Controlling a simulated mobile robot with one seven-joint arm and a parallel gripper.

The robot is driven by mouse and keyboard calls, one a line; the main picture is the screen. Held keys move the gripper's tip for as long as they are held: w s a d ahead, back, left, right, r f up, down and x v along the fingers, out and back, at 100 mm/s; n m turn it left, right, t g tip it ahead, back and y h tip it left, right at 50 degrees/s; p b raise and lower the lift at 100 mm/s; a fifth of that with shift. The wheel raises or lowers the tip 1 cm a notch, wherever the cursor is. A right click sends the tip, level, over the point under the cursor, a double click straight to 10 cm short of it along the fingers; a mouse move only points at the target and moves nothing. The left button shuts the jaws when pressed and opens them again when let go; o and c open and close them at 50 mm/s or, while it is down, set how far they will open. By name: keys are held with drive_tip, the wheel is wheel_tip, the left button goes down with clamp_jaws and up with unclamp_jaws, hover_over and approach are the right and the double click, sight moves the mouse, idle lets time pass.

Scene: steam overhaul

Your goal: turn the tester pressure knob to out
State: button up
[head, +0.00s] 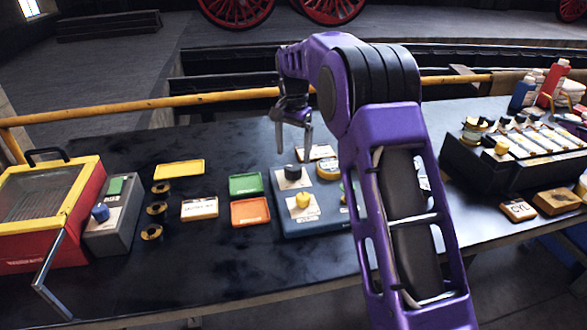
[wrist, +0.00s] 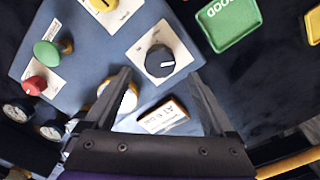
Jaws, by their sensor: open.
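The tester is a blue box (head: 325,218) on the bench, also in the wrist view (wrist: 92,62). On it a black knob (head: 292,171) sits on a white plate; in the wrist view the black knob (wrist: 160,61) shows a pale pointer line. A yellow knob (head: 303,200), a green knob (wrist: 47,53) and a red knob (wrist: 35,86) are also on it. Which knob sets pressure is not readable. My gripper (head: 294,150) is open and empty above the box. In the wrist view the black knob lies just beyond and between the fingertips (wrist: 160,76); contact is not visible.
Green (head: 247,184) and orange (head: 250,212) trays lie left of the tester. A grey box with a blue knob (head: 100,212) and a red-yellow case (head: 50,215) stand farther left. A yellow rail (head: 130,107) runs behind. A dark rack (head: 480,165) stands right.

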sight(293, 166)
wheel_tip(293, 166, down, 5)
drive_tip(key=shift+f, duration=0.1)
idle(0.3)
drive_tip(key=c, duration=1.4)
